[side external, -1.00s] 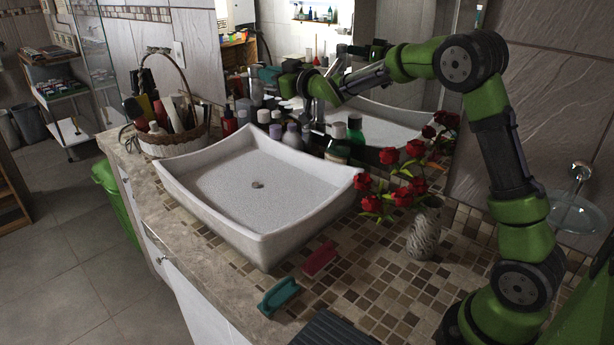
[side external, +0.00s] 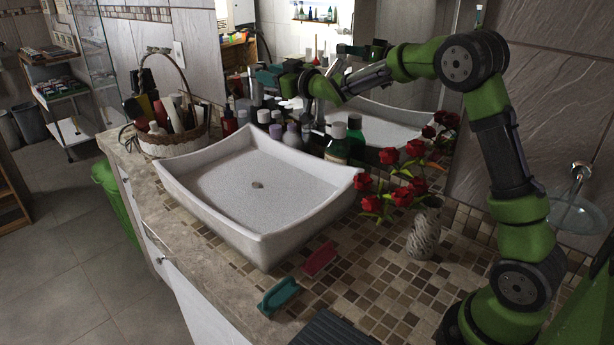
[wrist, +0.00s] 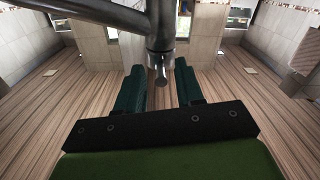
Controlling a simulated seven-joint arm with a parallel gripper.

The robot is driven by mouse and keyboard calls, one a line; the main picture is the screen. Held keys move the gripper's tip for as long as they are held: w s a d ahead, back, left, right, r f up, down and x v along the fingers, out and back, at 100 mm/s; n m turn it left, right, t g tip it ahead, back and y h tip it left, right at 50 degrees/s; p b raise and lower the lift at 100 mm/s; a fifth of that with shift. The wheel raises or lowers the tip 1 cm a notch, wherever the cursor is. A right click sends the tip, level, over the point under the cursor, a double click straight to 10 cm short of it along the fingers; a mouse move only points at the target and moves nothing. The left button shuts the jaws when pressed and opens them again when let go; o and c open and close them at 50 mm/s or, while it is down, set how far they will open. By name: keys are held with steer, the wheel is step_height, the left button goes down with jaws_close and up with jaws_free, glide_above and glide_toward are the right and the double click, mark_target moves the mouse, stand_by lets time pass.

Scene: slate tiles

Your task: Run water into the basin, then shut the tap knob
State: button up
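The white basin (side external: 255,228) stands on the tiled counter with a drain in its middle. I see no stream of water, and I cannot tell whether water lies in it. My gripper (side external: 268,76) is held above the bottles behind the basin, near the mirror. In the wrist view my gripper (wrist: 159,70) has its two teal fingers apart. A grey metal tap part (wrist: 161,58) with a rounded end shows between the fingers, joined to a bar above. I cannot tell whether it is the knob or whether either finger touches it. The tap is hard to make out in the side view.
Several bottles crowd the counter behind the basin. A wicker basket (side external: 172,146) stands at the left, and a vase (side external: 423,240) of red flowers at the right. A red block (side external: 319,259) and a teal block (side external: 279,297) lie in front. The mirror is close behind.

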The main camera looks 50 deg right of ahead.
steer(key=s, duration=1.6)
steer(key=shift+s+d, duration=0.15)
steer(key=shift+s, duration=0.25)
